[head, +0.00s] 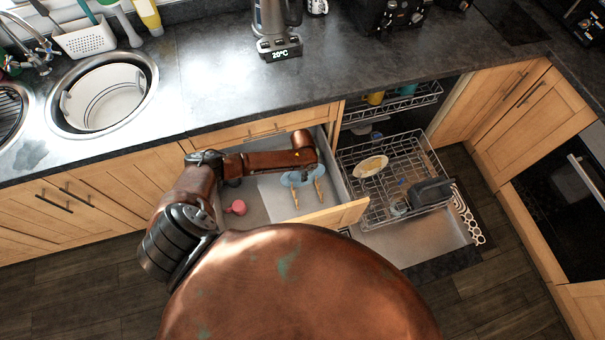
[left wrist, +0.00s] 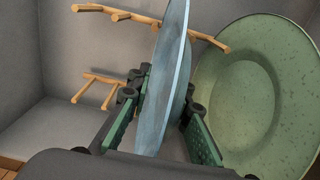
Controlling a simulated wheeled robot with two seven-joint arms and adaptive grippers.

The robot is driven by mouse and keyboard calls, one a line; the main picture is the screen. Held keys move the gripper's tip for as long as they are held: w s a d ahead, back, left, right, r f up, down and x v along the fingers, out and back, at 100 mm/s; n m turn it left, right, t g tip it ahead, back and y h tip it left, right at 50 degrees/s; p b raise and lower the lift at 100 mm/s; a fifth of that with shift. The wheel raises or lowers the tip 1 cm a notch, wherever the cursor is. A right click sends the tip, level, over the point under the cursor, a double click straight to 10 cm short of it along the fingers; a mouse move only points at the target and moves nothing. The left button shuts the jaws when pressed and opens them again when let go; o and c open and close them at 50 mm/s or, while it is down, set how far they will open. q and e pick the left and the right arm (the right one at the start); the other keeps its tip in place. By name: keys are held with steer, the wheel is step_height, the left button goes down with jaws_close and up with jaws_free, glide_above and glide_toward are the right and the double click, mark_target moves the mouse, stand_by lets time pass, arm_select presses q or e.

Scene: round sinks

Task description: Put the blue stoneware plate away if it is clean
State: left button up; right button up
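The blue plate (head: 300,178) is in the open drawer under the counter, partly hidden by my left arm. In the left wrist view the blue plate (left wrist: 165,85) stands nearly edge-on between the two fingers of my left gripper (left wrist: 168,100), which looks shut on it. The side of the plate that shows has no visible food; its other face is turned away. A speckled green plate (left wrist: 255,90) stands just right of the gripper. Wooden pegs (left wrist: 100,92) rise beside the plates; they also show in the head view (head: 319,193). My right gripper is out of view.
A pink item (head: 236,207) lies in the drawer's left part. An open dishwasher stands right of the drawer, its pulled-out rack (head: 400,165) holding a cream plate with yellow marks (head: 371,166).

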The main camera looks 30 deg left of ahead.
arm_select(q)
steer(key=o, duration=0.3)
step_height(320, 180, up, 12)
steer(key=p, duration=0.3)
steer(key=shift+r, duration=0.15)
steer(key=shift+r, duration=0.1)
